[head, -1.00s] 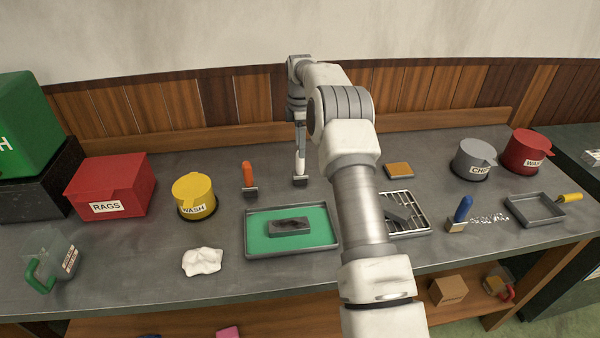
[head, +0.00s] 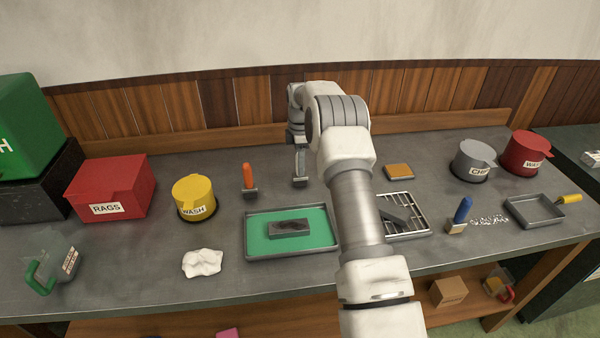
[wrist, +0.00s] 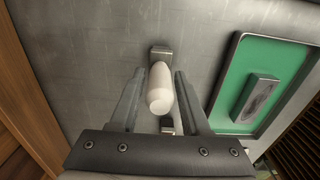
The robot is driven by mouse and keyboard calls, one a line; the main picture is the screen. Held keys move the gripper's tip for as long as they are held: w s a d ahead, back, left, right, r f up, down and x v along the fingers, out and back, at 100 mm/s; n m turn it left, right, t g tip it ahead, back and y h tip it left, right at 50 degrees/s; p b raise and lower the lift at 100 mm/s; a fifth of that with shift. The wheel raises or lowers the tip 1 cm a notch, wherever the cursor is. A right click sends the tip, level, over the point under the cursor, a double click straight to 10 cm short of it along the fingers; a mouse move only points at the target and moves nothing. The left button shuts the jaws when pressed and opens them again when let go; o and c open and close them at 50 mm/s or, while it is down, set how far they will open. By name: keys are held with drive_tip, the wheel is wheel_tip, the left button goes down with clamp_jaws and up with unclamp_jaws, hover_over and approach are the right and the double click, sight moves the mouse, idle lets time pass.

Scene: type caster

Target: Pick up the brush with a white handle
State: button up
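The brush with a white handle (wrist: 160,88) stands upright on the bench in the wrist view, its grey metal base beyond the handle. My gripper (wrist: 161,72) is open, with one finger on each side of the white handle and a small gap showing on both sides. In the head view my gripper (head: 300,160) is directly over the brush's base (head: 300,182) and mostly hides the handle.
An orange-handled brush (head: 248,178) stands to the left. A green-lined tray (head: 250,252) with a dark block (head: 289,228) is in front. A wire rack tray (head: 415,230), a blue-handled brush (head: 461,212) and an orange-brown block (head: 398,171) are to the right. The wooden wall (head: 250,98) is behind.

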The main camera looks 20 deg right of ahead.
clamp_jaws()
drive_tip(key=shift+r, duration=0.15)
drive_tip(key=shift+r, duration=0.3)
drive_tip(key=r, duration=0.3)
drive_tip(key=shift+d+r, duration=0.2)
drive_tip(key=shift+r, duration=0.1)
drive_tip(key=s+d+r, duration=0.5)
drive_tip(key=d+r, duration=0.1)
drive_tip(key=d, duration=0.4)
drive_tip(key=shift+r+b, duration=0.25)
drive_tip(key=shift+b, duration=0.05)
